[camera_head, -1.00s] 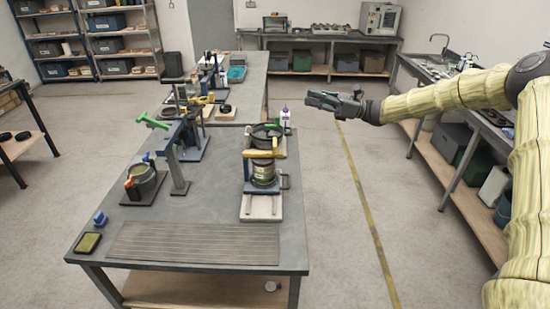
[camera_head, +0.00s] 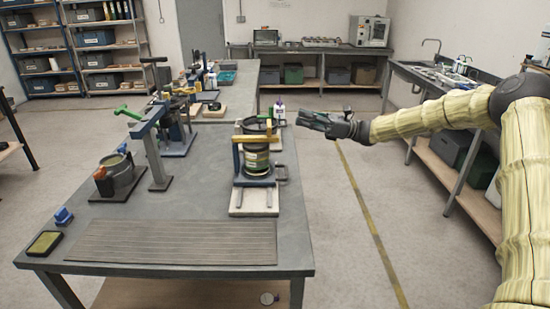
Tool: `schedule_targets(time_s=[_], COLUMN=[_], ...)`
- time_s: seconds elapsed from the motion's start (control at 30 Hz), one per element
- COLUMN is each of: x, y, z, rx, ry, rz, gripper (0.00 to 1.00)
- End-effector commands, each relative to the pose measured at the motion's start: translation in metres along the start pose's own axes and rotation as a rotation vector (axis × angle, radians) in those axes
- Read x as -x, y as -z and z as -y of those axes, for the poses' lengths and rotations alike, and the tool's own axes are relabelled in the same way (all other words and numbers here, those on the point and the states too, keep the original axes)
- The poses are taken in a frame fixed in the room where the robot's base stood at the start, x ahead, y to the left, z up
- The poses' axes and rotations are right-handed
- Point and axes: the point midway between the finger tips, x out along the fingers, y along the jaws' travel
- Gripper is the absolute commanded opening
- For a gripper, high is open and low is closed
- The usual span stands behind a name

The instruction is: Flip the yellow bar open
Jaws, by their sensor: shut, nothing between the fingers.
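The yellow bar (camera_head: 257,139) runs level across the front of a can-like drum (camera_head: 256,159), on a blue-based stand near the right edge of the work table. Its ends meet upright side pieces. My gripper (camera_head: 302,120) is shut and empty. It is held out to the left at the end of my arm, to the right of the stand in the picture and apart from the bar. The back of the bar's mounting is hidden.
The work table (camera_head: 120,222) also bears a grey post with a green handle (camera_head: 129,113), a pot with an orange part (camera_head: 120,176) and a ribbed mat (camera_head: 172,242). A white bottle (camera_head: 279,111) stands behind the drum. Open floor (camera_head: 335,215) lies right of the table.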

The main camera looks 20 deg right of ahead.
Motion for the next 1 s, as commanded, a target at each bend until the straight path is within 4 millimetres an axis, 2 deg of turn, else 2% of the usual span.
schedule_targets(time_s=[0.03,0.1,0.3,0.4,0.6,1.0], x=[0.007,0.011,0.021,0.025,0.028,0.027], y=[0.024,0.039,0.077,0.09,0.1,0.099], z=[0.0,0.0,0.0,0.0,0.0,-0.001], rx=[0.0,0.0,0.001,0.001,0.001,0.001], ry=[0.001,0.001,0.002,0.002,0.003,0.003], rz=[0.0,0.0,0.0,0.0,0.0,0.0], gripper=[0.0,0.0,0.0,0.0,0.0,0.0])
